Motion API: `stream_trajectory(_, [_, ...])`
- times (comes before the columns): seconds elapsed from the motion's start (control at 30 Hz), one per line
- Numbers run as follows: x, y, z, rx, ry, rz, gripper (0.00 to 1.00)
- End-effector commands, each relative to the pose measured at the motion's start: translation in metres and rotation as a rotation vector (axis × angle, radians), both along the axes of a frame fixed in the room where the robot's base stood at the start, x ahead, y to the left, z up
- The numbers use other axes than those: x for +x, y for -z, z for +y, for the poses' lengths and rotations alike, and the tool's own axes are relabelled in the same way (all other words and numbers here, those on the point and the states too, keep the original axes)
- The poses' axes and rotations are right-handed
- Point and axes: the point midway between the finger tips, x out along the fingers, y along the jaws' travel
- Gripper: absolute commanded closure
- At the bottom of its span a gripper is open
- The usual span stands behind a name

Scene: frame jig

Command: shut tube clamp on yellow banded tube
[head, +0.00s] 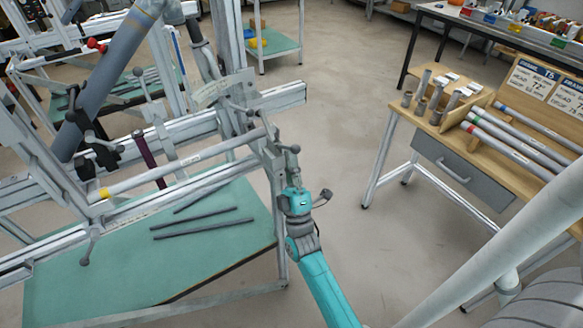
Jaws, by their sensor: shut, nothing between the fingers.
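The yellow banded tube (180,164) is a pale tube with a yellow band near its left end. It lies in the frame jig (170,196), rising toward the right in the picture. A grey metal clamp with dark-knobbed levers (280,150) is at the tube's right end, on the jig's right side. Whether this clamp is open or shut is too small to tell. My gripper (291,170) is shut and empty, right by the clamp levers. Whether it touches a lever cannot be told. The fingertips are partly lost among the grey clamp parts.
A thick blue-grey tube (110,70) slants across the jig's left side. Dark rods (200,229) lie on the green lower shelf (100,275). A wooden bench (435,130) with tubes and short fittings stands right. The floor (335,110) between jig and bench is clear.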

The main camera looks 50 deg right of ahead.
Motion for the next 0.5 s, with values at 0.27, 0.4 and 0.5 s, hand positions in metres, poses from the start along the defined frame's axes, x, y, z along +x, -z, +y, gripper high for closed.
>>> stream_trajectory(0.27, [0.003,-0.018,-0.001,0.058,-0.001,0.198,1.0])
stream_trajectory(0.4, [0.008,-0.025,-0.002,0.06,-0.001,0.206,1.0])
stream_trajectory(0.5, [0.012,-0.031,-0.003,0.06,0.0,0.206,1.0])
